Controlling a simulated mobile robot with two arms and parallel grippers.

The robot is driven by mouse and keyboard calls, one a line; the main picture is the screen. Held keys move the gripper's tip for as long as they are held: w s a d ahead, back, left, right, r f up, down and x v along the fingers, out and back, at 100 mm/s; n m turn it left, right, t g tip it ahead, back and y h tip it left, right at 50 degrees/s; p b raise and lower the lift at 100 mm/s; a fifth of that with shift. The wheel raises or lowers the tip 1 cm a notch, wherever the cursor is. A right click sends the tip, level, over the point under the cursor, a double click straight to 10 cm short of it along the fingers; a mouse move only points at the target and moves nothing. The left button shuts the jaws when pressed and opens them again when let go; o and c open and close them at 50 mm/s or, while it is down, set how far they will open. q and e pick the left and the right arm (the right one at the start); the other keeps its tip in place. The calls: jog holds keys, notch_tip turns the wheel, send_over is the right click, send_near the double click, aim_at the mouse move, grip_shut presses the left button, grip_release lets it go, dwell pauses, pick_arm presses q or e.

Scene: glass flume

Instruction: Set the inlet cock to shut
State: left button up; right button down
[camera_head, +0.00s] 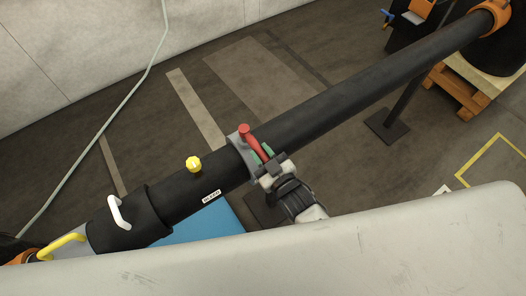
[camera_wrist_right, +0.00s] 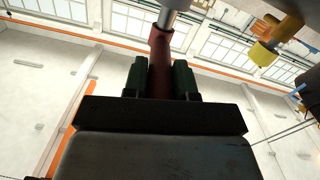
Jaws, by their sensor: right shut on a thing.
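The inlet cock has a red lever handle (camera_head: 246,133) on a grey collar (camera_head: 234,140) around the black pipe. The lever slants from upper left to lower right across the pipe. My right gripper (camera_head: 265,153) is shut on the lever, its green-tipped fingers on either side of it. In the right wrist view the red lever (camera_wrist_right: 160,62) runs between the two dark green fingers of the gripper (camera_wrist_right: 160,80), with a grey metal stem beyond it. The lever's lower end is hidden by the gripper. My left gripper is not in view.
A yellow knob (camera_head: 194,164), a white handle (camera_head: 119,213) and a yellow handle (camera_head: 62,246) sit along the pipe to the left. A pale surface (camera_head: 330,262) fills the foreground. A wooden pallet (camera_head: 458,92) stands at the upper right.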

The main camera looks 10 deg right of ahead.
jog(key=c, duration=0.9)
grip_release()
jog(key=b+v, duration=0.1)
jog(key=v, duration=0.9)
jog(key=shift+s+b, duration=0.3)
jog(key=shift+s, duration=0.1)
jog(key=shift+d, duration=0.1)
